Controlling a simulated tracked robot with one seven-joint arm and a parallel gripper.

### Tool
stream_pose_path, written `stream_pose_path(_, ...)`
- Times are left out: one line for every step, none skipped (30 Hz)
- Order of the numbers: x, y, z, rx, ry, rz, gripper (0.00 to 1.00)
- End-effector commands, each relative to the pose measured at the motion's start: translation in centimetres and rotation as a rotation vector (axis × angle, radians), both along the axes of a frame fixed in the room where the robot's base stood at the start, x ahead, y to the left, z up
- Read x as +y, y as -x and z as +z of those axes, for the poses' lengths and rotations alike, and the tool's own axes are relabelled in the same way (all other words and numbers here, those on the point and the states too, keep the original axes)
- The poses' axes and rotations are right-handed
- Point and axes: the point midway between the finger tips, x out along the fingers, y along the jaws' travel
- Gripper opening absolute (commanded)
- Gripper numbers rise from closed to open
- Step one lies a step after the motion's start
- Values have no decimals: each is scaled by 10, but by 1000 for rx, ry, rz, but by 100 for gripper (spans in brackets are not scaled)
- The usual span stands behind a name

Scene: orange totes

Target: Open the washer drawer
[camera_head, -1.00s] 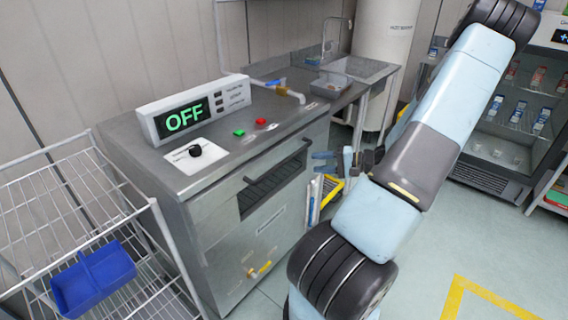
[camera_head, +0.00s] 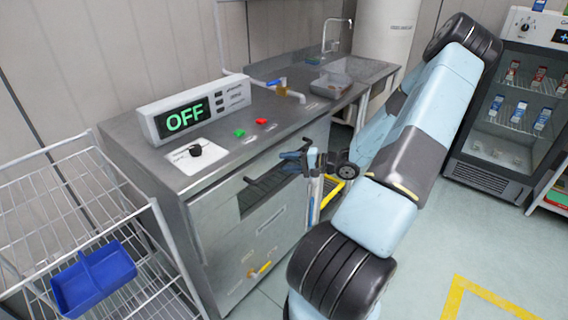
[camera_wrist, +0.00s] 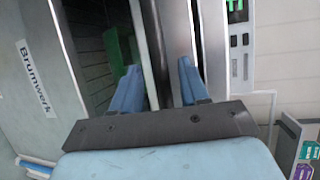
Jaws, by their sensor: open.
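The washer (camera_head: 225,210) is a steel cabinet with a box display (camera_head: 190,108) reading OFF on its top. Its front has a dark recess with a dark bar handle (camera_head: 262,182) near the upper edge. The front also shows in the wrist view with a Brumwerk label (camera_wrist: 36,77). My gripper (camera_head: 296,158) is at the right end of the handle. In the wrist view its two blue fingers (camera_wrist: 158,84) are apart, with a metal edge of the washer (camera_wrist: 150,40) seen between them. I cannot tell whether the handle lies between the fingers.
Red (camera_head: 261,121) and green (camera_head: 239,133) buttons and a black knob (camera_head: 195,150) are on the washer top. A wire rack (camera_head: 60,200) with a blue bin (camera_head: 95,275) stands at the left. A sink (camera_head: 360,68) is behind, and a fridge (camera_head: 515,100) at the right. The front floor is clear.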

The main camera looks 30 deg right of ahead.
Motion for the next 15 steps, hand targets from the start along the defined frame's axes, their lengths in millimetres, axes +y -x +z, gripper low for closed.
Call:
stream_pose_path(3, -4, -1, 0, 0, 0, 44)
stream_pose_path(5, -5, -1, 0, 0, 0, 44)
stream_pose_path(6, -7, -2, 0, 0, 0, 44)
stream_pose_path(7, -8, -2, 0, 0, 0, 44)
stream_pose_path(8, -9, -2, 0, 0, 0, 44)
stream_pose_path(9, -9, -2, 0, 0, 0, 44)
stream_pose_path(9, -10, -3, 0, 0, 0, 44)
stream_pose_path(9, -10, -3, 0, 0, 0, 44)
stream_pose_path(10, -10, -3, 0, 0, -1, 44)
stream_pose_path(10, -10, -3, 0, 0, -1, 44)
stream_pose_path(10, -10, -3, 0, 0, -1, 44)
stream_pose_path(10, -10, -3, 0, 0, -1, 44)
stream_pose_path(9, -10, -3, 0, 0, -1, 44)
stream_pose_path(9, -10, -3, 0, 0, -1, 44)
stream_pose_path(9, -10, -3, 0, 0, -1, 43)
